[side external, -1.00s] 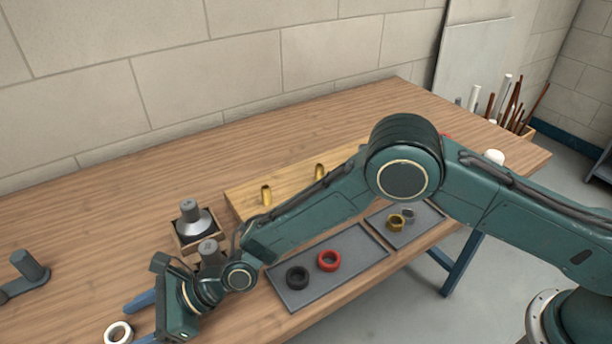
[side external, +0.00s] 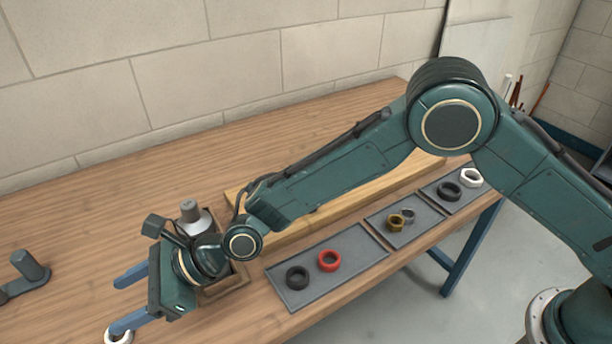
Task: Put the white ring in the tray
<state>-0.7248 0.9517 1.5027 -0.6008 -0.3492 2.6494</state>
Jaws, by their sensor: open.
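The white ring (side external: 124,338) lies on the wooden bench at the lower left. My gripper (side external: 114,307) is open, with its two blue fingers pointing left. The nearer finger covers part of the ring, and I cannot tell whether it touches it. No object shows between the fingers. A long grey tray (side external: 305,291) holds a black ring (side external: 297,278) and a red ring (side external: 329,261), with bare room to the right of them.
A grey tray with brass and grey nuts (side external: 396,223) and another with black and white nuts (side external: 470,178) lie to the right. A wooden box (side external: 222,287) with grey fittings stands beside my wrist. A dark fitting (side external: 30,268) stands far left.

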